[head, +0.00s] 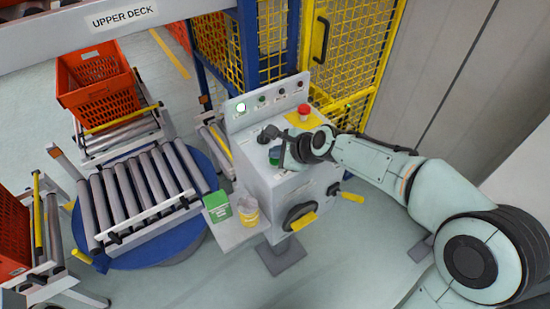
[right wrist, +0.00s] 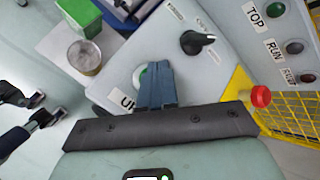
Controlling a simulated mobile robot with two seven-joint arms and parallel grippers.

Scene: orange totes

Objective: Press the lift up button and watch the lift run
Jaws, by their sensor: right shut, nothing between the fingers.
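The grey control box (head: 275,190) stands in the middle of the head view. My right gripper (head: 284,160) is shut and empty over its sloping top.
A black selector knob (right wrist: 196,42) and a red emergency button (head: 304,110) are close to the gripper. A yellow mesh cage (head: 355,45) stands behind. A roller turntable (head: 145,190) and an orange tote (head: 98,85) are left. A side shelf holds a green box (head: 217,207) and yellow tub (head: 248,213).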

